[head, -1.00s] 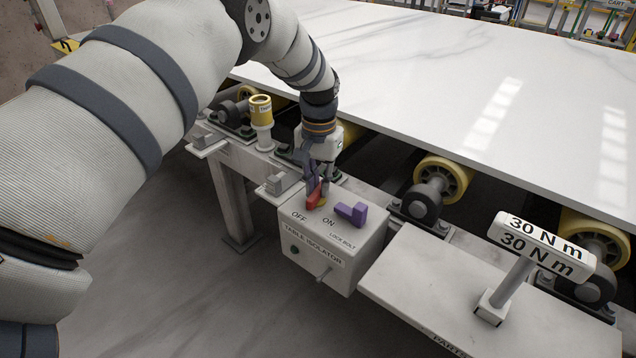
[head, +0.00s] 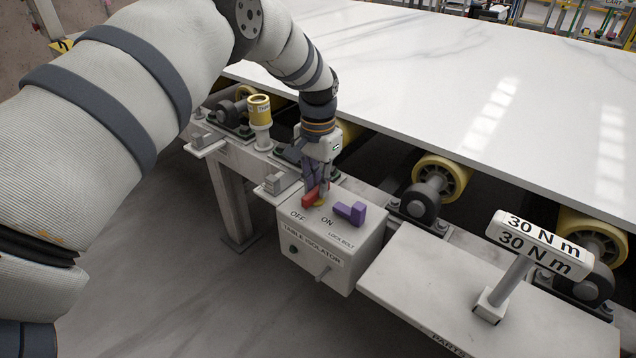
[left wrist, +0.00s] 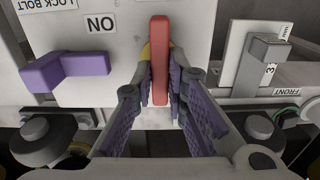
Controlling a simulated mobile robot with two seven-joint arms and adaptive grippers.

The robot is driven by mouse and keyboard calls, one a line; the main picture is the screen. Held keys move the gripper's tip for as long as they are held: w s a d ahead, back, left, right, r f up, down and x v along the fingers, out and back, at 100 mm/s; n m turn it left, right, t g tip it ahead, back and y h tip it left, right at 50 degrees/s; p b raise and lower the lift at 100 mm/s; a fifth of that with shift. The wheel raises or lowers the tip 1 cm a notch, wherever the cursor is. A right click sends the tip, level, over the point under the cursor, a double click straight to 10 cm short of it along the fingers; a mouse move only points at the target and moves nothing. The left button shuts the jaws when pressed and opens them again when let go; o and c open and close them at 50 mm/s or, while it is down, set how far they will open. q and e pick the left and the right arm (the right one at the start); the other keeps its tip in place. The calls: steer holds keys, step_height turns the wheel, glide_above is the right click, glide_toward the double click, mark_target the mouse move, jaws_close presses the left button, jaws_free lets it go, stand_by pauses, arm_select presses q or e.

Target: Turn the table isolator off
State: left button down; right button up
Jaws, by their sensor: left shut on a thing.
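The table isolator (head: 331,265) is a pale box with OFF and ON labels on its top face. Its red handle (head: 309,198) stands by the OFF side; in the left wrist view the handle (left wrist: 160,40) runs upright in the picture, over a yellow base. My left gripper (head: 316,187) comes down from above and is shut on the red handle; in the left wrist view its purple-padded fingers (left wrist: 160,85) lie on both sides of it. The OFF label is not seen in the wrist view. My right gripper is not in view.
A purple lock bolt (head: 351,212) sits on the box right of the handle. The stone slab (head: 430,80) lies behind on yellow rollers (head: 440,177). A parts shelf (head: 440,290) with a 30 N m tool (head: 520,265) is at right. A yellow-capped post (head: 260,110) stands left.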

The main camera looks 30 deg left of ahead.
arm_select(q)
steer(key=c, duration=1.6)
jaws_free()
step_height(320, 180, up, 12)
